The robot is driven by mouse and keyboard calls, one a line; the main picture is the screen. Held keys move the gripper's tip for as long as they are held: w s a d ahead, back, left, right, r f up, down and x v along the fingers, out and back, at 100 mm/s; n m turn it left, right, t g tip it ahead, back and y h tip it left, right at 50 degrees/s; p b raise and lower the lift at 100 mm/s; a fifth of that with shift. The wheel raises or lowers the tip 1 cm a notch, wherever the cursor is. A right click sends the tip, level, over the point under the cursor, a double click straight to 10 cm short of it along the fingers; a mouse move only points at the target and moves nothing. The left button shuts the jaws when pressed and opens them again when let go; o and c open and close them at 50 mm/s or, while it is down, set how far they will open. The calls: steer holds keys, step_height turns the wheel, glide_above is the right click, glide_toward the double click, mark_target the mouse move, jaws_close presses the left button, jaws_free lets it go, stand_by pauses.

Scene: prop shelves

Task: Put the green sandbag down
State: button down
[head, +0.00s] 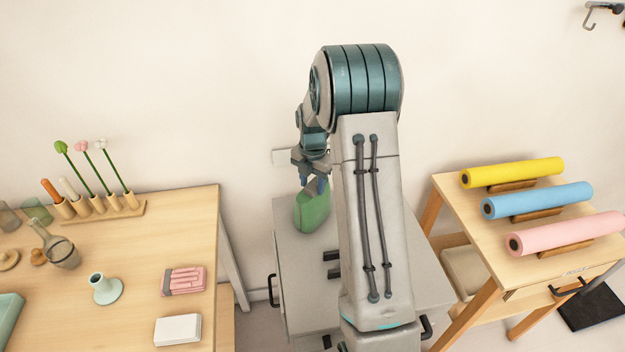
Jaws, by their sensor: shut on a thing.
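The green sandbag (312,211) shows in the head view, left of my forearm. My gripper (314,183) points down and is shut on the top of the sandbag. The sandbag hangs upright over or at the grey top surface (290,243) of what looks like my own base. I cannot tell whether its bottom touches that surface. My arm hides part of what lies to the right.
A wooden table (150,235) at left holds a stem rack (105,209), a pale green holder (104,289), a pink pack (184,281) and a white block (178,330). A wooden stand (480,205) at right carries yellow (512,172), blue (537,200) and pink (565,233) rolls.

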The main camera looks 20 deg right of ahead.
steer(key=shift+w, duration=0.1)
steer(key=c, duration=0.8)
jaws_free()
